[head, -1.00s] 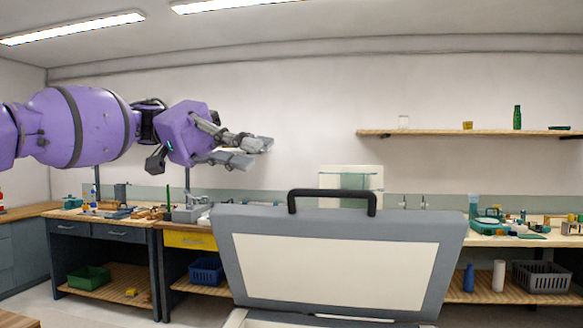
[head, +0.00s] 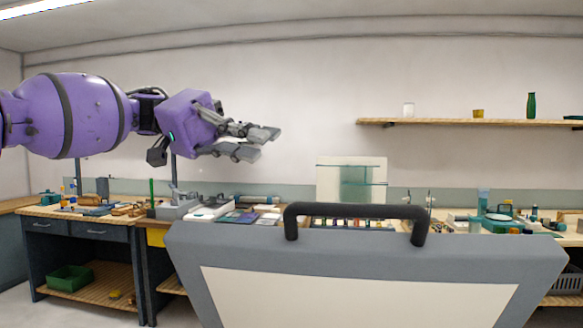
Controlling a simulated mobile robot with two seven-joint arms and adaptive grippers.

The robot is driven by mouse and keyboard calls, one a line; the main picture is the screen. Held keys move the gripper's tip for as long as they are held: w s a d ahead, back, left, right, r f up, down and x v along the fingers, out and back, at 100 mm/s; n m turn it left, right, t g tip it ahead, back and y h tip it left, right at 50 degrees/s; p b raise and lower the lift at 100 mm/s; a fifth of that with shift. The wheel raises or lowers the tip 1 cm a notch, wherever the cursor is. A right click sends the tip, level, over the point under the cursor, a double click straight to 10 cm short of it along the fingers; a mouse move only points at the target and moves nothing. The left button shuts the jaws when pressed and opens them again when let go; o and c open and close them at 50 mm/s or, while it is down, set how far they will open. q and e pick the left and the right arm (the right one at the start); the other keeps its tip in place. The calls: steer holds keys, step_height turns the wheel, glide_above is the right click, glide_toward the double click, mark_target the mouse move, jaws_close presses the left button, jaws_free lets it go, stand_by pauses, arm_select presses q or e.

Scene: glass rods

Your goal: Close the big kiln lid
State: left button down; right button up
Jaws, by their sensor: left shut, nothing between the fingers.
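The big kiln lid (head: 364,252) stands raised in the lower middle of the head view, a grey frame around a pale inner panel. Its black bar handle (head: 355,210) is on the top edge. The kiln body below is out of view. My left gripper (head: 262,143) is in the air, up and to the left of the handle, apart from the lid. Its fingers point right and are shut with nothing between them. My right gripper is not in view.
A workbench (head: 85,220) with tools runs along the back left, and more bench with small items stands at the back right. A wall shelf (head: 470,122) holds a green bottle (head: 531,105) and jars. The air between gripper and handle is clear.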

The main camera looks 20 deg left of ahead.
arm_select(q)
steer(key=s+d+f, duration=0.1)
steer(key=d, duration=0.1)
steer(key=s+d+f+p, duration=0.1)
steer(key=d, duration=0.2)
steer(key=s+d+f, duration=0.1)
steer(key=d, duration=0.1)
steer(key=shift+s+d+f+p, duration=0.15)
steer(key=shift+d+f+p, duration=0.15)
steer(key=shift+d+f, duration=0.15)
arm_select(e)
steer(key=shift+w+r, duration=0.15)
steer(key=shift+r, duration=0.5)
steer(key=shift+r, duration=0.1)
